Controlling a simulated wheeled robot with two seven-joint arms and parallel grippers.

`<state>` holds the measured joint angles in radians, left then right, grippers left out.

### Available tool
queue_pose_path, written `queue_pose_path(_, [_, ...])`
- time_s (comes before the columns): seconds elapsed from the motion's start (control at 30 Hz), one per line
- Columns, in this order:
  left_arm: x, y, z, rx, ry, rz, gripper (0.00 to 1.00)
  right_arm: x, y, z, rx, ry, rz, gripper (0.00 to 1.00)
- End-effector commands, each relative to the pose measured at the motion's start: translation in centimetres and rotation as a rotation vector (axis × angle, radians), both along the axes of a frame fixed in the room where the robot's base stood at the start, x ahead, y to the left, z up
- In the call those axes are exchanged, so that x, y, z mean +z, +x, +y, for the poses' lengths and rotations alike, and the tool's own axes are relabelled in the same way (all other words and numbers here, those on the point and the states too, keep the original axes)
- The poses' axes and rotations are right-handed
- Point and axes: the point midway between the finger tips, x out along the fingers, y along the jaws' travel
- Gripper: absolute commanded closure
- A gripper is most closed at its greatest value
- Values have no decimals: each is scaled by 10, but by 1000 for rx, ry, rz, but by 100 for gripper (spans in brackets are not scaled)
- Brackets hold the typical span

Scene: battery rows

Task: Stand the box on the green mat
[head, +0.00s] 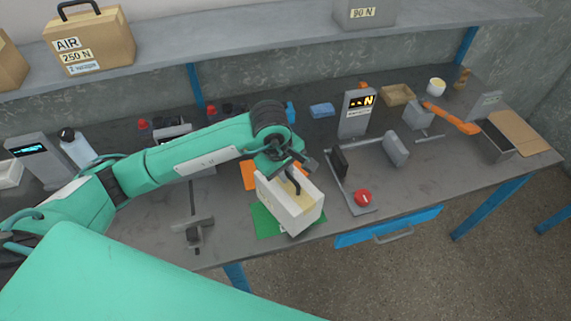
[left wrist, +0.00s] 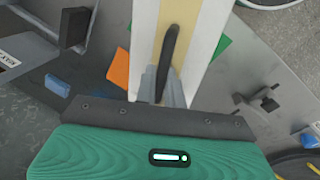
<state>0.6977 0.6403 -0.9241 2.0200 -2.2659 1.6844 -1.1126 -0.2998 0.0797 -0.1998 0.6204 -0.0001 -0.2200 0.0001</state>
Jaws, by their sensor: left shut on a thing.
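A white box (head: 284,207) with a pale yellow strip and a black handle (head: 293,182) hangs from my left gripper (head: 288,168), over the green mat (head: 262,224). The gripper is shut on the handle. The box looks tilted in the head view; whether its base touches the mat I cannot tell. In the left wrist view the box (left wrist: 205,35) runs up from the fingers, with the handle (left wrist: 168,55) between them. A corner of the green mat (left wrist: 222,46) shows beside it. Most of the mat is hidden under the box. My right gripper is not in view.
An orange mat (head: 249,175) lies behind the box. Right of it stand a grey fixture with upright plates (head: 396,150) and a red button (head: 362,197). A dark metal stand (head: 193,225) is to the left. A display post (head: 356,113) stands behind.

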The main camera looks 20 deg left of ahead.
Motion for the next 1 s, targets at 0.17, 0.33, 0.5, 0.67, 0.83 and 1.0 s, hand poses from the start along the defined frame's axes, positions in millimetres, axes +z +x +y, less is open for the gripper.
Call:
queue_pose_path(0.17, [-20, -1, 0, 0, -2, 3, 100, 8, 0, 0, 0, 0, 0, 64])
queue_pose_path(0.33, [-30, 0, -1, 0, -2, -2, 100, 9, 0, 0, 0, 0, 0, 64])
queue_pose_path(0.5, [-30, 0, -1, 0, -2, -2, 100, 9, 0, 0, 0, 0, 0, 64])
queue_pose_path(0.67, [-33, 0, 0, -1, -2, -3, 100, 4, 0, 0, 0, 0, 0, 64])
queue_pose_path(0.83, [-34, -1, 0, 0, 0, 1, 68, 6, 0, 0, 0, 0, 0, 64])
queue_pose_path(1.0, [-34, -1, 0, 0, 0, 1, 68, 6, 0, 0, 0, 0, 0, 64])
